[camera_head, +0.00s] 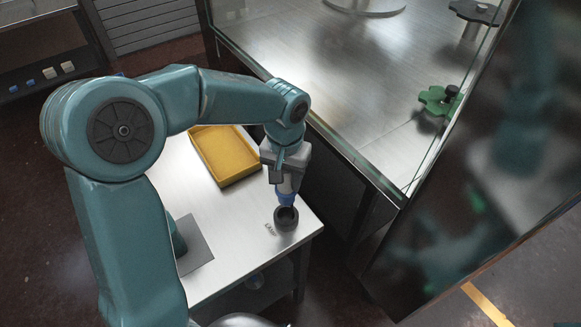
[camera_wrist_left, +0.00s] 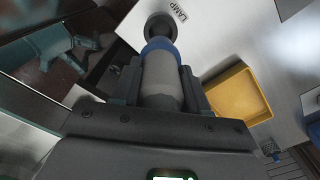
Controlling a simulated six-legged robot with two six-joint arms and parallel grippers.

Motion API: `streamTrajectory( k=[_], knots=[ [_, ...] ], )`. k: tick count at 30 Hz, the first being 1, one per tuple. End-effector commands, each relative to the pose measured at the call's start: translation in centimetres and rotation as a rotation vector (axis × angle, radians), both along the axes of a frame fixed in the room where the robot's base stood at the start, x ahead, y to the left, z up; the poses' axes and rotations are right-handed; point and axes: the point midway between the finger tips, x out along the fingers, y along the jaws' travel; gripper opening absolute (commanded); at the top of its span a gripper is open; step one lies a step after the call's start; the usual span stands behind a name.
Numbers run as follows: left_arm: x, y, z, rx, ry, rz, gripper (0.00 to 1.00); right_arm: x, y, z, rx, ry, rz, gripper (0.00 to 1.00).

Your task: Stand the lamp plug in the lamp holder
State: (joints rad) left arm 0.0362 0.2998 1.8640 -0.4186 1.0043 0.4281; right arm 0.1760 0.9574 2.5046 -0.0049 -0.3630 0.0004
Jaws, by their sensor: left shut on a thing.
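My left gripper (camera_head: 284,188) is over the near right corner of the metal table. It is shut on the lamp plug, a pale grey cylinder with a blue band (camera_head: 286,199). The plug (camera_wrist_left: 160,76) also shows between the fingers (camera_wrist_left: 160,90) in the left wrist view. The lamp holder (camera_head: 286,223) is a dark round cup beside the printed word LAMP. The blue end overlaps the holder's far rim in the head view; I cannot tell whether they touch. In the wrist view the holder (camera_wrist_left: 160,22) shows just beyond the blue band. My right gripper is not in view.
A yellow tray (camera_head: 224,178) lies at the table's far end. A grey plate (camera_head: 196,250) lies near the left edge. A glass-walled metal cabinet (camera_head: 345,160) with a green knob (camera_head: 437,101) stands close on the right. The table top (camera_head: 240,232) left of the holder is clear.

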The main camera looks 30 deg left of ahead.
Motion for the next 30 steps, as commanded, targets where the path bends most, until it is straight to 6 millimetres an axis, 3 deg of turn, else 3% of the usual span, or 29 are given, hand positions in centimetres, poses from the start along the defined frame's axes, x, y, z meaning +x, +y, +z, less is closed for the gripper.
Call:
streamTrajectory(
  k=[18, 30],
  knots=[
    [-0.7, 0.4, 0.0, 0.0, 0.0, 0.004, 0.02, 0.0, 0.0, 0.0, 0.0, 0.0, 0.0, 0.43],
    [-0.5, 0.3, -2.5, 0.001, 0.001, 0.003, 0.02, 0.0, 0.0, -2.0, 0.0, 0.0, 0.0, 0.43]
  ],
)
